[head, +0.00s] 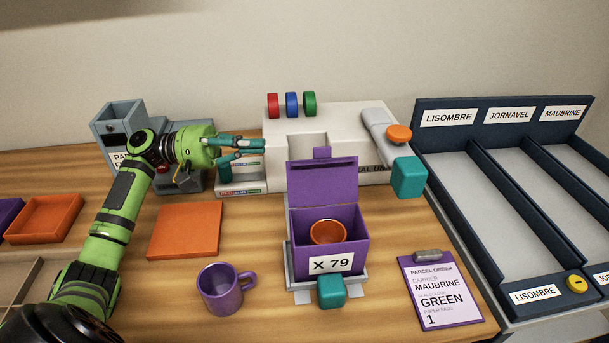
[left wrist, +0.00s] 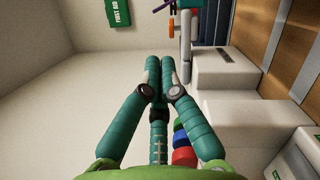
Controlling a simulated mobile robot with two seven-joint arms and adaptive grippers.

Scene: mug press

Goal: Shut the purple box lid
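The purple box (head: 355,240) stands on a grey tray in the middle of the table in the head view, with a label reading X 79 on its front. Its purple lid (head: 322,182) stands open, roughly upright at the back, with a small tab on top. An orange cup (head: 328,232) sits inside the box. My left gripper (head: 262,148) is in the air left of and behind the lid, apart from it. In the left wrist view its green fingers (left wrist: 162,65) come together at the tips with nothing seen between them. My right gripper is not in view.
The white machine (head: 285,130) stands behind the box, with a teal block (head: 409,178) on its grey arm at the right. Another teal block (head: 331,291) is at the tray's front. A purple mug (head: 222,290) stands left, a clipboard (head: 440,290) lies right.

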